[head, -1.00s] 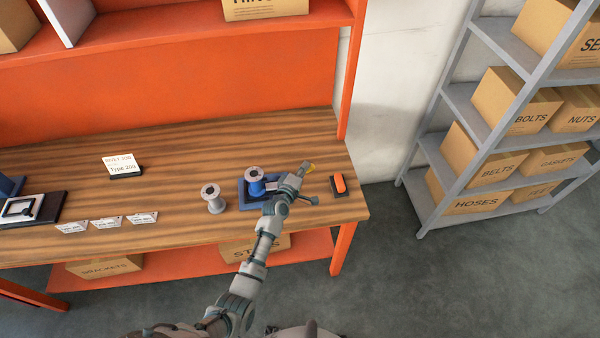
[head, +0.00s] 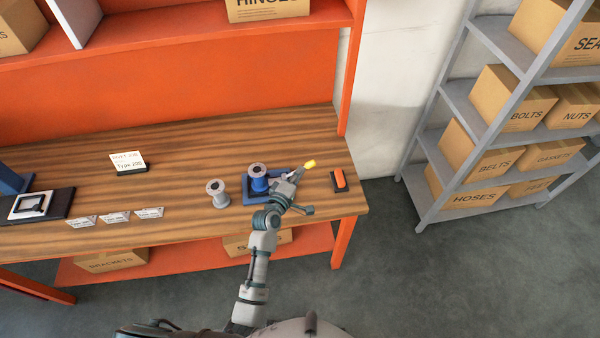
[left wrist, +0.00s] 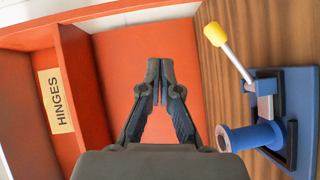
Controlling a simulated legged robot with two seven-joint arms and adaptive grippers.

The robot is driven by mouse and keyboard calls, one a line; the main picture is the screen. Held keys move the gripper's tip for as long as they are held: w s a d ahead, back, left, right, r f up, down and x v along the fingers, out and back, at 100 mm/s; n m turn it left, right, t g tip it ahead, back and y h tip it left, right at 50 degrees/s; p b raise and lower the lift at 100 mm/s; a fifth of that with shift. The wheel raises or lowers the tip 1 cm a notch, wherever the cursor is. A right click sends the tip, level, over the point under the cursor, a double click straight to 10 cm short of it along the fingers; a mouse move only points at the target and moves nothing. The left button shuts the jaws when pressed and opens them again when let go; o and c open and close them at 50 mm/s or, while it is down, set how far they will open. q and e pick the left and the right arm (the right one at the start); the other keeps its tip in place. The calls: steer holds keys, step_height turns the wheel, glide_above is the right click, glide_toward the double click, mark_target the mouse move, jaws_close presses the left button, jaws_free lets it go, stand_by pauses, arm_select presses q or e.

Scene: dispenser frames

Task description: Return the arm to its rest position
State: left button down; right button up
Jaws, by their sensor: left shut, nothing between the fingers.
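My left arm comes up from the bottom of the head view, and its gripper (head: 295,175) is over the right part of the blue dispenser. In the left wrist view the gripper's fingers (left wrist: 160,68) are together with nothing between them, in front of the orange back panel. The dispenser (head: 250,196) has a blue spool (head: 258,178) and a lever with a yellow tip (head: 309,163). In the left wrist view the lever's yellow tip (left wrist: 215,34) and the blue spool (left wrist: 245,137) are to the right, apart from the fingers. My right gripper is not in view.
A grey spool (head: 218,193) stands left of the dispenser on the wooden bench (head: 190,160). An orange button (head: 340,179) is to the right. Several small cards (head: 115,217) and a sign (head: 128,162) lie further left. A grey shelf (head: 420,200) with boxes stands at the right.

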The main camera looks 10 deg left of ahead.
arm_select(q)
steer(key=s+a+f+m+g+y, duration=0.1)
steer(key=s+a+f+m+g, duration=0.3)
steer(key=s, duration=0.4)
steer(key=s+a+f+m+g, duration=0.1)
steer(key=s+f+m+g, duration=0.1)
steer(key=s+f+m, duration=0.35)
steer(key=s+a+f+m+g+y, duration=0.25)
steer(key=s+a, duration=0.25)
steer(key=s, duration=0.7)
steer(key=s+a+f+m+g+y, duration=0.2)
steer(key=s+a+g, duration=0.25)
steer(key=s, duration=0.65)
step_height(320, 180, down, 29)
steer(key=s+b, duration=0.2)
steer(key=b, duration=0.1)
steer(key=s+a+f+g+b, duration=0.1)
steer(key=s+a+f+b, duration=0.2)
steer(key=s+f, duration=1.4)
step_height(320, 180, down, 2)
steer(key=shift+s+f+m+g, duration=0.1)
steer(key=shift+s+m+g, duration=0.15)
steer(key=shift+m+g, duration=0.05)
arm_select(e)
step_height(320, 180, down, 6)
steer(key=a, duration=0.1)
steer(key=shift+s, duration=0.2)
